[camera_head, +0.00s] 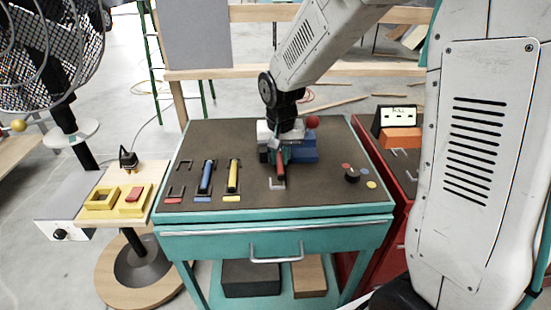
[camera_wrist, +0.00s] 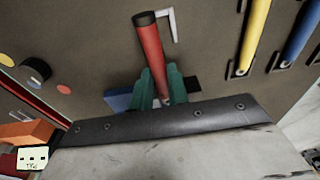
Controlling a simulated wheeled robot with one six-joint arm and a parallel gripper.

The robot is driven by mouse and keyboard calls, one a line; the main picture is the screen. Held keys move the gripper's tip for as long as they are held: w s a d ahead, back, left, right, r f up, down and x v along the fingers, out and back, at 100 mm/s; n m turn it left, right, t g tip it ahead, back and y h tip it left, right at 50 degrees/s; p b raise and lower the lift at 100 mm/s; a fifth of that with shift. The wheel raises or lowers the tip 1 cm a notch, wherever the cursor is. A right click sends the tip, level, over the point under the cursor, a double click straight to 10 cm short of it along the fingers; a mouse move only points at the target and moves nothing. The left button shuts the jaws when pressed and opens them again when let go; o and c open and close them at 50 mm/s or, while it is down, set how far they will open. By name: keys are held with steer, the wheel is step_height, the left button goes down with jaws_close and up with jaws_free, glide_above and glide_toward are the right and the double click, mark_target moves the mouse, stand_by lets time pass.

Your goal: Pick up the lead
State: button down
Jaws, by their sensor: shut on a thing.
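The red lead (camera_wrist: 150,50), a red rod with a dark end cap, is between the green fingers of my gripper (camera_wrist: 161,88) in the wrist view. My gripper is shut on it. In the head view the red lead (camera_head: 281,166) hangs below my gripper (camera_head: 279,150), over the right-middle of the dark worktop (camera_head: 320,190). A small pale bracket (camera_wrist: 173,25) shows just beside the lead's capped end. I cannot tell whether the lead touches the worktop. Its other end is hidden by the gripper.
A blue block (camera_head: 303,151) is close behind my gripper. A black knob (camera_head: 352,175) sits right. The worktop's front strip is clear.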

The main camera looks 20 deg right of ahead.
steer(key=s, duration=0.4)
steer(key=s+d+r, duration=0.1)
steer(key=s, duration=0.8)
steer(key=shift+s+d+r, duration=0.2)
steer(key=shift+s+d, duration=0.05)
steer(key=shift+d, duration=0.1)
steer(key=shift+s, duration=0.1)
